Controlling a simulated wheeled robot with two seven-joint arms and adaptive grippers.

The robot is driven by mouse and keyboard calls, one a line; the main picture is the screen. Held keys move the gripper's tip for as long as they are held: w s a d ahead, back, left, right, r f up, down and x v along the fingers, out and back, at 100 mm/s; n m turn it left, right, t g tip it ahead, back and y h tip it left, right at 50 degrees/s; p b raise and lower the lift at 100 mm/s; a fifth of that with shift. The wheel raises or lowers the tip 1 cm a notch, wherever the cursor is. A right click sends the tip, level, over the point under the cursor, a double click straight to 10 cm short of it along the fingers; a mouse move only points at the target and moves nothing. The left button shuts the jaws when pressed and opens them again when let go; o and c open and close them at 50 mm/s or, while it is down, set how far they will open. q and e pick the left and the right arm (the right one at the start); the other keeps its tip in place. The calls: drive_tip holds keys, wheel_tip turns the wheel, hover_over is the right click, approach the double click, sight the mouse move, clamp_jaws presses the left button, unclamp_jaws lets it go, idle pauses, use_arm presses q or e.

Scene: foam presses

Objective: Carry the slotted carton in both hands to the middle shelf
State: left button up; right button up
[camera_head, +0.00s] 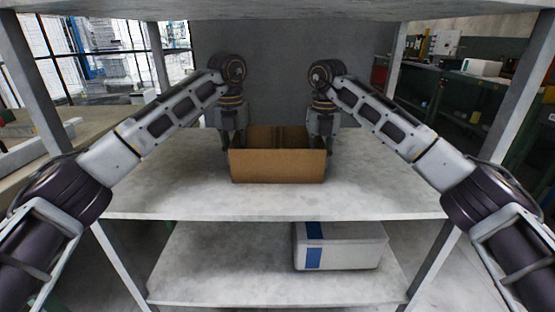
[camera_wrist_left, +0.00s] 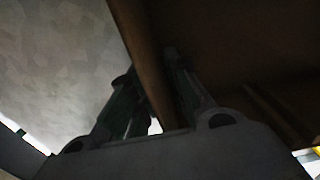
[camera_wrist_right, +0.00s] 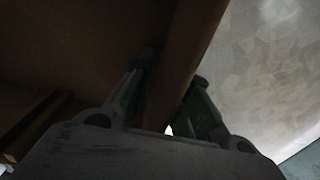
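The slotted carton (camera_head: 278,166) is a brown open-topped box at the middle shelf, upright and near the centre of the shelf's width. It looks to rest on the shelf surface (camera_head: 160,180), though a small gap beneath cannot be ruled out. My left gripper (camera_head: 233,140) is at the carton's left wall, and my right gripper (camera_head: 325,142) is at its right wall. In the left wrist view the fingers (camera_wrist_left: 150,75) close on both faces of one wall. In the right wrist view the fingers (camera_wrist_right: 170,75) do the same on the opposite wall.
A white bin with a blue stripe (camera_head: 345,248) stands on the lower shelf (camera_head: 220,275). Uprights stand at the rack's corners, and another shelf board (camera_head: 280,10) hangs close above my arms. The middle shelf is bare left and right of the carton.

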use_arm(q)
drive_tip(key=shift+o, duration=0.2)
drive_tip(key=shift+r, duration=0.2)
use_arm(e)
drive_tip(key=shift+o, duration=0.2)
use_arm(q)
drive_tip(key=shift+r, duration=3.55)
use_arm(e)
drive_tip(key=shift+r, duration=0.2)
drive_tip(key=shift+r, duration=3.55)
